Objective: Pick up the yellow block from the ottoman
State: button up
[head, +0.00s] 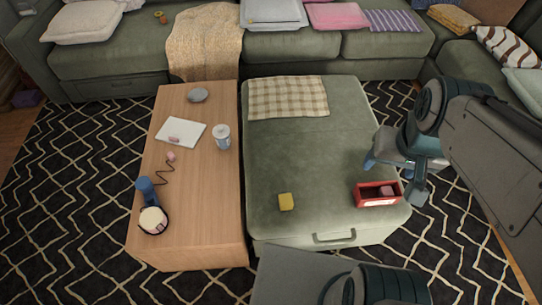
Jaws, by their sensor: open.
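The yellow block (286,202) lies on the green ottoman (310,155), near its front edge and left of its middle. My gripper (393,178) is at the right side of the ottoman, above and behind a red box, well to the right of the yellow block and apart from it. It is open, and I see nothing held in it. My arm comes in from the right edge. Nothing covers the yellow block.
A red open box (362,202) with a pinkish block inside stands at the ottoman's front right. A checkered cloth (288,97) lies at the back. A wooden table (205,240) on the left holds a cup (222,137) and a blue lamp-like object (146,187). The ottoman's middle is clear.

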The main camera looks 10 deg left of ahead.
aim_at(286, 202)
jog(key=u, duration=0.8)
jog(key=k, duration=0.5)
jog(key=u, duration=1.75)
jog(key=i, duration=0.9)
jog(key=z, duration=2.05)
